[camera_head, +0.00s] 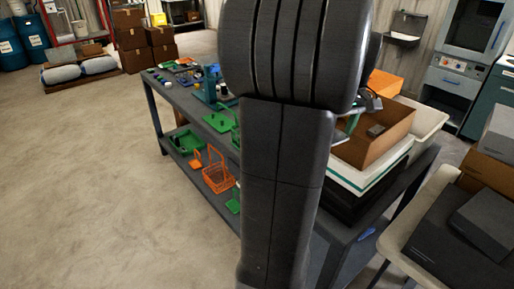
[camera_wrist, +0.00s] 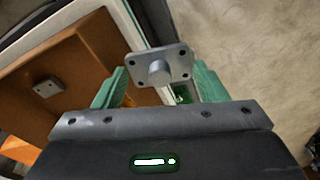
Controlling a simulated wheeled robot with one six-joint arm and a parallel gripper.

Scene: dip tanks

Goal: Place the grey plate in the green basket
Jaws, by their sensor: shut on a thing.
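The grey plate (camera_wrist: 158,68), with round holes at its corners and a round boss in its middle, is in the wrist view between the green fingers of my gripper (camera_wrist: 160,80). My gripper is shut on it and holds it up over the workbench side. A small green part (camera_wrist: 183,93) shows below the plate, mostly hidden; I cannot tell whether it is the green basket. In the head view my arm covers the middle of the bench, and I cannot make out a green basket for sure among several green items (camera_head: 220,121) there.
An orange basket (camera_head: 219,178) and a green tray (camera_head: 187,141) are on the lower shelf. The floor at left is clear.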

